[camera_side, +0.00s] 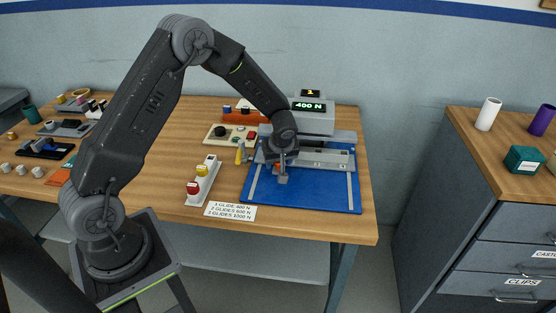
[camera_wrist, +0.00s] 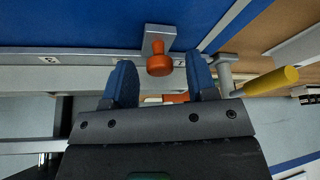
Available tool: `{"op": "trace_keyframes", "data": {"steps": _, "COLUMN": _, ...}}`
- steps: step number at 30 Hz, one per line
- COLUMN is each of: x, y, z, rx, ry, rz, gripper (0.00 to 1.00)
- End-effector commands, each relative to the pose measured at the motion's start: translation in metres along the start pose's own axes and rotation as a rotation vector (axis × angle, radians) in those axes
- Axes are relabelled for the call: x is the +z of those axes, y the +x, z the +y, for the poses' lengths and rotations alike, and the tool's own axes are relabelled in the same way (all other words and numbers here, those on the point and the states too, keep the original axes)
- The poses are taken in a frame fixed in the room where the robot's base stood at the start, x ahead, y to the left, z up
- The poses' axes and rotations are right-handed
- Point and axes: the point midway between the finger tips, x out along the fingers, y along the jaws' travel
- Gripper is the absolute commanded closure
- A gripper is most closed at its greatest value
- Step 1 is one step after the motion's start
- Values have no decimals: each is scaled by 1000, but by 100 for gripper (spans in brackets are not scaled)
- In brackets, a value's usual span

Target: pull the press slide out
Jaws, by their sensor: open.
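The press (camera_side: 322,125) stands on the table with a display reading 400 N. Its long grey bar (camera_side: 325,157) crosses the blue base plate (camera_side: 312,197). In the wrist view, an orange knob (camera_wrist: 160,63) stands on a short grey tab (camera_wrist: 154,41) that reaches from the grey bar (camera_wrist: 90,59) over the blue plate; I take this for the press slide's handle. My gripper (camera_side: 281,166) is low over the plate's left part. In the wrist view its blue fingers (camera_wrist: 161,74) are open, one on either side of the knob, with gaps. Whether the fingers are level with the knob is unclear.
A yellow handle (camera_wrist: 271,82) is close to my right finger; it also shows in the side view (camera_side: 239,153). A white block with red and yellow buttons (camera_side: 203,181) and a label card (camera_side: 230,211) lie left of the plate. A control box (camera_side: 232,134) stands behind.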

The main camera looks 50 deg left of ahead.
Motion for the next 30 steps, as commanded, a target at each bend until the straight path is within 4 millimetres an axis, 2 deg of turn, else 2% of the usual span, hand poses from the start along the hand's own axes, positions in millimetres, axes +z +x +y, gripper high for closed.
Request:
{"op": "trace_keyframes", "data": {"steps": 5, "x": 0, "y": 0, "z": 0, "rx": 0, "ry": 0, "rz": 0, "gripper": 49}}
{"op": "trace_keyframes", "data": {"steps": 21, "x": 0, "y": 0, "z": 0, "rx": 0, "ry": 0, "rz": 0, "gripper": 100}}
{"op": "trace_keyframes", "data": {"steps": 27, "x": 0, "y": -1, "z": 0, "rx": 0, "ry": 0, "rz": 0, "gripper": 100}}
{"op": "trace_keyframes", "data": {"steps": 30, "x": 7, "y": -3, "z": -2, "rx": 0, "ry": 2, "rz": -1, "gripper": 100}}
